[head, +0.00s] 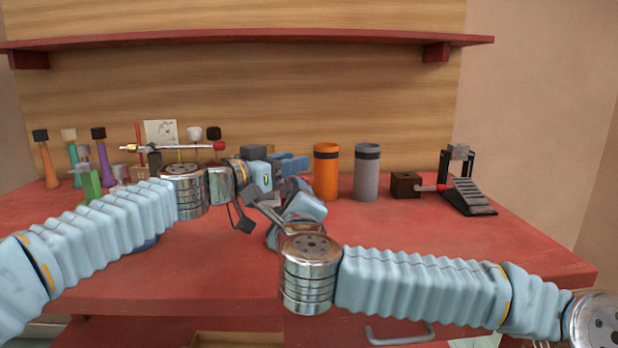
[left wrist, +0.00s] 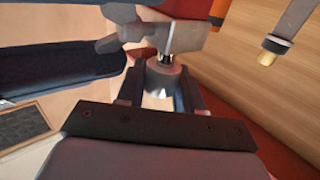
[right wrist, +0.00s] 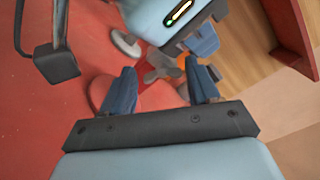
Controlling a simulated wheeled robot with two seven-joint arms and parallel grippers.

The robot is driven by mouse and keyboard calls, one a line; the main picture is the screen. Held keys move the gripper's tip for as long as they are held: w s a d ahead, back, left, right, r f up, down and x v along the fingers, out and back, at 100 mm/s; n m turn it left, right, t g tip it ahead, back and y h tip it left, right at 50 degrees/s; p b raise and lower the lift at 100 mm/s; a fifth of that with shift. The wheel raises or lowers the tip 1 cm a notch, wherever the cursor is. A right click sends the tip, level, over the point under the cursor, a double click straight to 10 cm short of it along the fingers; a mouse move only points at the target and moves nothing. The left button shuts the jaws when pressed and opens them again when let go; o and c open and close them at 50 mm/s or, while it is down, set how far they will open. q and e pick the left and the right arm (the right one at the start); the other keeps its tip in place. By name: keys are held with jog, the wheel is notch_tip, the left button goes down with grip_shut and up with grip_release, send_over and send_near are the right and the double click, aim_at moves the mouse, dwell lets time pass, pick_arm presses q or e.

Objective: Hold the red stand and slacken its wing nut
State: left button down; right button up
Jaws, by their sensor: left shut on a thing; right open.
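In the left wrist view my left gripper (left wrist: 160,90) is shut on a grey round piece with a silver ring (left wrist: 163,75). Just above it a grey wing-shaped piece (left wrist: 150,35), apparently the wing nut, sticks out to the left. My right gripper (right wrist: 162,86) is open. A grey lobed piece (right wrist: 163,66) shows just beyond its tips, with no contact visible. A red disc (right wrist: 103,92), perhaps the red stand's base, lies partly behind one finger. In the head view my left gripper (head: 291,164) is above the right one, and the arms hide most of the stand.
Several mallets (head: 46,165) stand at the left. A red shelf (head: 250,38) runs above.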

pick_arm(q)
jog(key=shift+f, duration=0.1)
pick_arm(e)
jog(key=s+d+m, duration=0.2)
jog(key=s+m, duration=0.7)
jog(key=s, duration=0.3)
jog(key=w+d+r+n+t+y, duration=0.1)
jog(key=w+d+r+n+y, duration=0.1)
jog(key=r+n, duration=0.4)
jog(key=w+d+r+n+t+y, duration=0.2)
jog(key=d+r+n+y, duration=0.2)
jog(key=r+n+y, duration=0.2)
jog(key=shift+d+r+n+y, duration=0.3)
jog(key=shift+r+y, duration=0.2)
jog(key=shift+r, duration=0.7)
pick_arm(q)
jog(key=c, duration=0.6)
grip_release()
jog(key=shift+c, duration=0.2)
